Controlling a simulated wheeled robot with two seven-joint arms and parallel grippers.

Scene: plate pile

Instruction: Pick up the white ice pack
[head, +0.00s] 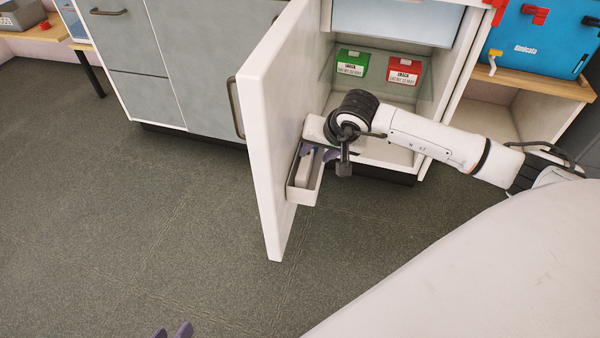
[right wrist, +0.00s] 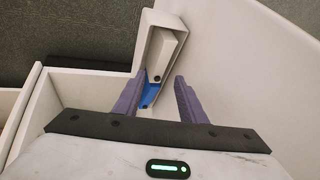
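A white block-like pack (head: 304,164), which looks like the white ice pack, stands in the door bin (head: 303,195) on the inside of the open fridge door. It also shows in the right wrist view (right wrist: 161,52), with a dark round spot at its near end. My right gripper (head: 319,153) is at the bin with its purple fingers apart. In the right wrist view the fingers (right wrist: 160,77) point toward the near end of the pack, with nothing clamped between them.
A blue item (right wrist: 150,94) lies in the bin beside the pack. The open white door (head: 262,130) stands left of my right arm. Green (head: 353,62) and red (head: 404,70) boxes sit on a shelf inside. Open floor lies to the left.

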